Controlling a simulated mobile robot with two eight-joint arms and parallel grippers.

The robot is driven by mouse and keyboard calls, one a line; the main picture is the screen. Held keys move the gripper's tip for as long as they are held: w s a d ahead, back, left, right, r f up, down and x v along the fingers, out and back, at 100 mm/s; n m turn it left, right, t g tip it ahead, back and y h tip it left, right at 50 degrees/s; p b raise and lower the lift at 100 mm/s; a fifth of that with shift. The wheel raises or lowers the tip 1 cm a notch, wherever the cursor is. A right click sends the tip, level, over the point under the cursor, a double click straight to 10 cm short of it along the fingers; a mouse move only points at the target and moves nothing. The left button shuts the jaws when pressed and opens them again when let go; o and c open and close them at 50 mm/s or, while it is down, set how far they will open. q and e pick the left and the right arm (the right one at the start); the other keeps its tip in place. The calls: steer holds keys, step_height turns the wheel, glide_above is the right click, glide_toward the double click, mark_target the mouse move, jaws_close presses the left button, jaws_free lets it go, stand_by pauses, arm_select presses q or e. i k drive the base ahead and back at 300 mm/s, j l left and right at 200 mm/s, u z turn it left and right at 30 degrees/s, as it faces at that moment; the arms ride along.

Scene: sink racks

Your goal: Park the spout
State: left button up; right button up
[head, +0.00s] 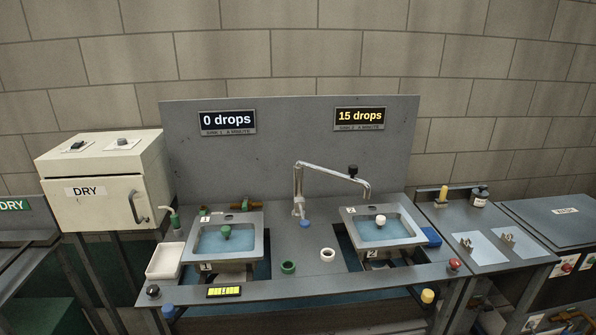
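The chrome spout (332,172) rises from a post between two sinks. Its arm reaches to the right, and its downturned end (367,190) hangs over or near the back of the right sink (413,235), marked 2. A black knob (352,170) sits on the arm near that end. A blue knob (304,223) is at the foot of the post. The left sink (257,247), marked 1, holds a green plug-like piece (226,231); the right sink has a white one (380,220). Neither of my grippers is in view.
Wall signs read "0 drops" (227,118) on the left and "15 drops" (359,115) on the right. A white tray (165,262), green ring (288,267) and white ring (327,255) are on the counter. A DRY cabinet (105,180) stands left; a side counter (480,222) is right.

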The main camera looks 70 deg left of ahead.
mark_target(331, 174)
steer(key=u, duration=2.75)
steer(key=l+u, duration=0.1)
steer(key=u, duration=0.25)
steer(key=i+l+u, duration=0.1)
steer(key=u, duration=0.25)
steer(key=l+u, duration=0.2)
steer(key=u, duration=0.2)
